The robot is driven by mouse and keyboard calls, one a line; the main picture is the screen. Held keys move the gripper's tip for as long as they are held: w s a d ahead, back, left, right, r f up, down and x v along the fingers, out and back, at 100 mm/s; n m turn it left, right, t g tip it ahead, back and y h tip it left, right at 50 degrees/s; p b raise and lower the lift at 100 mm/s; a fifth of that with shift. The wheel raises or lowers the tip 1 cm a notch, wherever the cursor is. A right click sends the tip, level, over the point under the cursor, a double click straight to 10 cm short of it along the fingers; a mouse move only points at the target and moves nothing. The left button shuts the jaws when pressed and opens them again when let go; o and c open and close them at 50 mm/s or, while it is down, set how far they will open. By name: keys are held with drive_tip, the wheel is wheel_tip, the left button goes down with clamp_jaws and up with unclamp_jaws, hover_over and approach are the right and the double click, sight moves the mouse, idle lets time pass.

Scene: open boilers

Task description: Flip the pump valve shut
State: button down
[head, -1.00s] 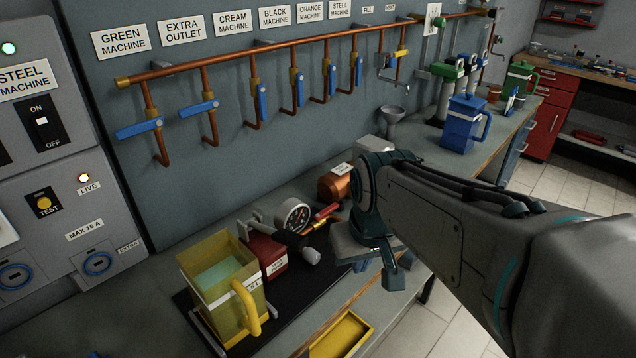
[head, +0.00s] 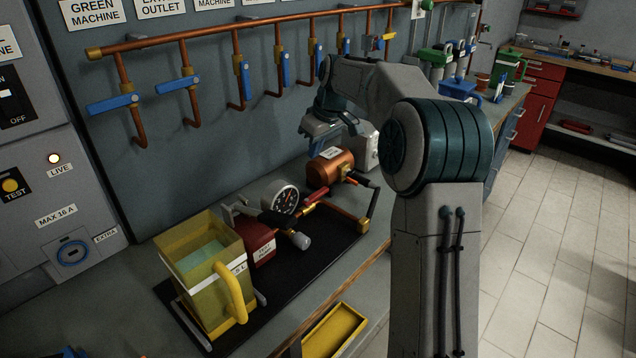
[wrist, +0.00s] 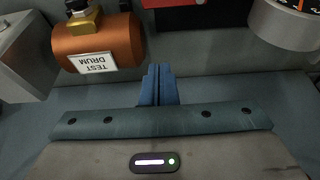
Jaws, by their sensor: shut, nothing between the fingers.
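The red test pump (head: 259,243) stands on a black mat with a round gauge (head: 281,198) behind it. A red handle (head: 312,202) shows on the pipework right of the gauge; I cannot tell for sure that it is the pump valve, nor its setting. The copper test drum (head: 332,167) lies behind, and shows upper left in the wrist view (wrist: 98,42). My gripper (head: 316,152) is shut and empty, pointing down near the wall behind the drum. Its blue fingers (wrist: 157,84) are together in the wrist view, apart from the drum.
A yellow water container (head: 208,270) with a handle stands left of the pump. A copper pipe with blue-handled valves (head: 240,78) runs along the wall. A yellow tray (head: 335,332) sits below the bench front. Bare bench lies left of the gauge, near the wall.

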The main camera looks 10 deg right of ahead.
sight(319, 180)
idle(0.3)
drive_tip(key=x, duration=1)
drive_tip(key=shift+s+d+r, duration=0.1)
drive_tip(key=shift+s+d, duration=0.35)
drive_tip(key=shift+s, duration=0.15)
drive_tip(key=shift+s+d+r, duration=0.1)
drive_tip(key=shift+s+d, duration=0.35)
drive_tip(key=shift+s, duration=0.2)
drive_tip(key=shift+s+d+f, duration=0.15)
drive_tip(key=shift+s+d, duration=0.05)
drive_tip(key=shift+s, duration=0.1)
drive_tip(key=shift+d, duration=0.2)
